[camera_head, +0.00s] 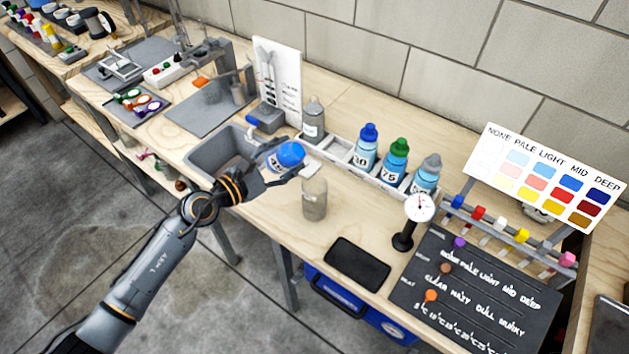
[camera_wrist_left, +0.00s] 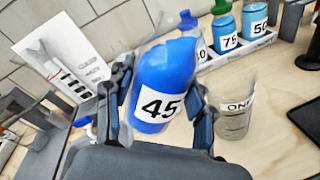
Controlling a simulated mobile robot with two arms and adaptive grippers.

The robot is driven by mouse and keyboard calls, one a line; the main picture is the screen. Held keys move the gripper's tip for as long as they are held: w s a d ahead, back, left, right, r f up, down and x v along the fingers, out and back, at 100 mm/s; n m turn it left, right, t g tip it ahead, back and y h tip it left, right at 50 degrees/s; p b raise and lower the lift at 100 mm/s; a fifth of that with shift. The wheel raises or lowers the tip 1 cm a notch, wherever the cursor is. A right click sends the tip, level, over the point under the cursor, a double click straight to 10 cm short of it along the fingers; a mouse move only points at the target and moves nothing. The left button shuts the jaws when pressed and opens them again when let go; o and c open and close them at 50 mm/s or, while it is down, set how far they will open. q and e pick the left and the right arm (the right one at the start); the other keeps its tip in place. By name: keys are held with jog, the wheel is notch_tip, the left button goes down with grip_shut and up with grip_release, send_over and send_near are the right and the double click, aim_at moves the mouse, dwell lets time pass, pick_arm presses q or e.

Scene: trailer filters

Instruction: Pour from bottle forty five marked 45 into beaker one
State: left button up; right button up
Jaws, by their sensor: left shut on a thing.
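Bottle forty five is blue with a white label marked 45 (camera_wrist_left: 160,104); it also shows in the head view (camera_head: 290,155). My left gripper (camera_head: 280,168) is shut on its body and holds it above the bench by the grey sink. The bottle is tilted, its top leaning right in the left wrist view. Beaker one (camera_wrist_left: 236,118) is clear, labelled ONE, and stands upright on the bench; in the head view it (camera_head: 314,198) is just right of and below the bottle, apart from it. Whether liquid is in the beaker is hard to tell. My right gripper is out of view.
A white rack (camera_head: 342,160) behind holds bottles marked 30 (camera_head: 366,148), 75 (camera_head: 394,162) and a grey-capped one (camera_head: 427,175). Another grey-capped bottle (camera_head: 313,120) stands at its left end. A black pad (camera_head: 357,263) and a dial gauge (camera_head: 418,209) are to the right.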

pick_arm(q)
jog(key=shift+f+m, duration=0.1)
jog(key=shift+m, duration=0.4)
dwell(0.4)
jog(key=shift+w+f+m+y, duration=0.1)
jog(key=shift+f+m+y, duration=0.05)
jog(key=shift+m+y, duration=0.2)
dwell(0.3)
jog(key=shift+w+a+f+m+y, duration=0.1)
jog(key=shift+f+m+y, duration=0.1)
jog(key=shift+m, duration=0.4)
jog(key=shift+a+f+m+y, duration=0.1)
jog(key=shift+f+m+y, duration=0.1)
jog(key=shift+m, duration=0.35)
dwell(0.9)
jog(key=shift+r+m+t+p, duration=0.3)
jog(key=shift+r+m+p, duration=0.3)
jog(key=shift+p, duration=0.4)
dwell(0.6)
jog(key=shift+s+d+r+m+y+p, duration=0.25)
jog(key=shift+m+p, duration=0.25)
jog(key=shift+p, duration=0.3)
jog(key=shift+d+r+m+y+p, duration=0.1)
jog(key=shift+r+m+p, duration=0.2)
jog(key=shift+m+p, duration=0.35)
dwell(1.4)
